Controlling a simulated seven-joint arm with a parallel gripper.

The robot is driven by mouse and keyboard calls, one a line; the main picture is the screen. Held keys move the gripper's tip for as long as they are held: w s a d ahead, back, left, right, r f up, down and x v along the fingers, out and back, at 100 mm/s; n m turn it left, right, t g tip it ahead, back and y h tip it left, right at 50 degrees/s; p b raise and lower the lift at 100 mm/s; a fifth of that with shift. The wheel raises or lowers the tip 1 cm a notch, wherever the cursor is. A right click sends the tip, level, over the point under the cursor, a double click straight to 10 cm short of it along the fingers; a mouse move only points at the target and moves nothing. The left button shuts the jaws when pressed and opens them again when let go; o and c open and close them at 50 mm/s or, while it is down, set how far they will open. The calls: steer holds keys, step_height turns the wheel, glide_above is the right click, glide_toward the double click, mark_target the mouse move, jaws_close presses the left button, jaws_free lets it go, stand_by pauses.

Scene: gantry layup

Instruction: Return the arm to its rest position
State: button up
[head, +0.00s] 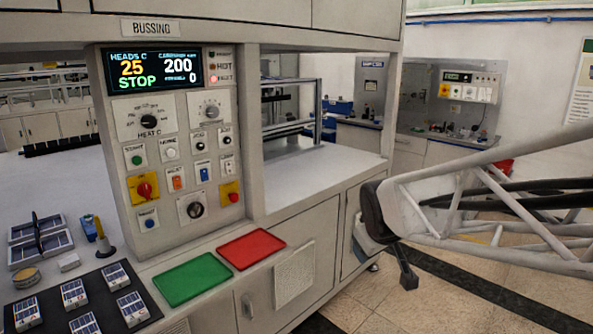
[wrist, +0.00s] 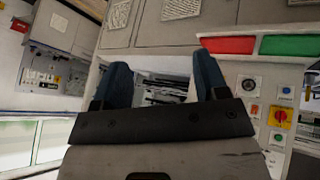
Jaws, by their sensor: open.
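My arm reaches in from the right in the head view as a pale lattice link with dark cables. My gripper (head: 402,274) hangs at its left end, in front of the cabinet's right end and above the tiled floor. In the wrist view my gripper (wrist: 163,82) shows two blue fingers spread wide apart with nothing between them. The fingers touch nothing that I can see.
The control panel (head: 178,150) reads STOP. A green tray (head: 191,279) and a red tray (head: 251,249) sit on the front ledge. Several small cells lie on a dark mat (head: 44,306) at lower left. Open floor (head: 345,303) lies below my gripper.

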steer(key=s+d+f+m+g, duration=0.1)
steer(key=s+f+m+g, duration=0.1)
steer(key=s, duration=0.9)
steer(key=s+d+f+m+g, duration=0.1)
steer(key=s+m+g, duration=0.1)
steer(key=s, duration=0.9)
steer(key=shift+d+f+m+g+y, duration=0.15)
steer(key=shift+f+m+g+y, duration=0.2)
steer(key=shift+m, duration=0.45)
